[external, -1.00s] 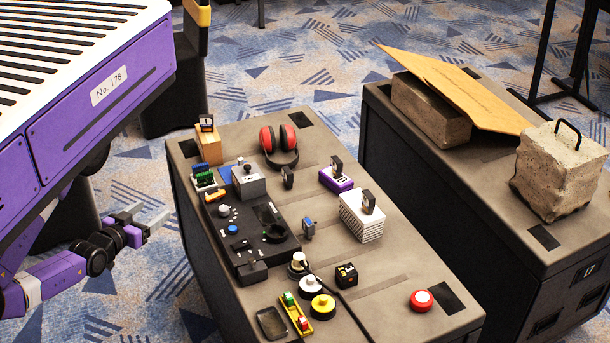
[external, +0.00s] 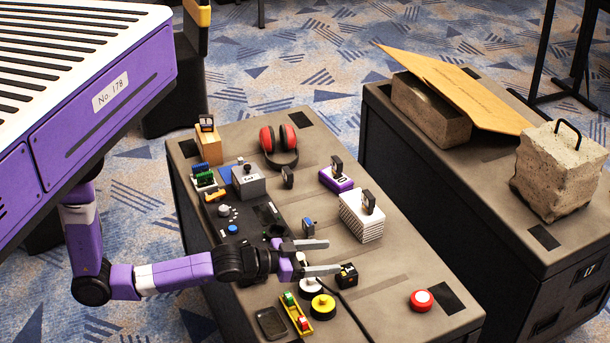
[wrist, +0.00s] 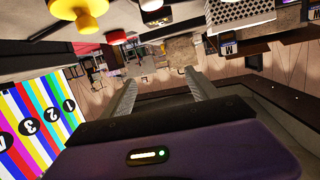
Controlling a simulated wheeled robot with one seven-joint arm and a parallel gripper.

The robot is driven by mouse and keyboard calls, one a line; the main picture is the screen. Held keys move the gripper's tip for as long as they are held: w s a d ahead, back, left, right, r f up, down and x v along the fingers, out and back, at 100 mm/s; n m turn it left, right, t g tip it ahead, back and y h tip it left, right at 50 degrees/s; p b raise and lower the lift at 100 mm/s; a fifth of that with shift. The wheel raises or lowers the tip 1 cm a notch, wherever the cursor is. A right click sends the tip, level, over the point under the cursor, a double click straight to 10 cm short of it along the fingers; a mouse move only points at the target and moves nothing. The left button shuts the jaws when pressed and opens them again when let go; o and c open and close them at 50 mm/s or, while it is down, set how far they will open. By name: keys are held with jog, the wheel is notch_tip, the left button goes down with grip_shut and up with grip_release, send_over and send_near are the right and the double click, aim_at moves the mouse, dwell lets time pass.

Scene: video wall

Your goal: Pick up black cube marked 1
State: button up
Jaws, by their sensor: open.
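A small black cube (external: 347,274) with yellow markings sits on the grey case top, toward its front. I cannot read its mark clearly at this size. A dark block at the top edge of the wrist view (wrist: 151,5) is probably the same cube, partly cut off. My gripper (external: 331,256) is open and empty above the case top, its fingers pointing right. The nearer fingertip appears beside the cube in the external view; the height gap cannot be told. In the wrist view both fingers (wrist: 158,84) are spread with nothing between them.
A yellow-topped knob (external: 322,306) and a white one stand left of the cube, with a black cable beside it. A white ridged block (external: 361,217) stands behind, and a red button (external: 421,300) to the right. Bare case top lies between cube and button.

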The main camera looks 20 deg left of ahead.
aim_at(348, 270)
jog(key=f, duration=0.2)
jog(key=f+y, duration=0.1)
jog(key=w+f+n+y, duration=0.1)
jog(key=f, duration=0.1)
jog(key=shift+f, duration=0.35)
jog(key=shift+w+d+f+y, duration=0.1)
jog(key=shift+w+f+y, duration=0.1)
jog(key=shift+y, duration=0.1)
jog(key=shift+x, duration=1.2)
jog(key=shift+f+x, duration=0.15)
jog(key=shift+x, duration=1.05)
jog(key=shift+f+x, duration=0.15)
jog(key=shift+x, duration=1.05)
jog(key=c, duration=1.4)
jog(key=shift+c, duration=0.5)
jog(key=shift+r, duration=0.15)
